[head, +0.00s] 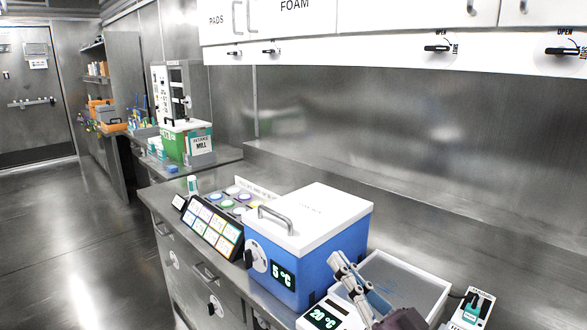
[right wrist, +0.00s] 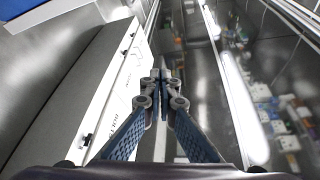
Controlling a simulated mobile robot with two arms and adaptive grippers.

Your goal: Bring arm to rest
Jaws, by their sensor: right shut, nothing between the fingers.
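My right gripper (head: 340,262) is in the lower middle of the head view, in front of the right side of the blue cooler box. Its fingers are closed together and empty. In the right wrist view, the two fingers (right wrist: 161,78) meet at their tips with nothing between them. My left gripper is in neither view.
A blue box with a white lid (head: 318,222) reads 5 °C on the steel counter. Beside it are a white tray-like unit (head: 415,287) reading 20 °C, and a rack of coloured round lids (head: 238,198). White cupboards (head: 380,17) hang above. Open floor (head: 75,235) lies left.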

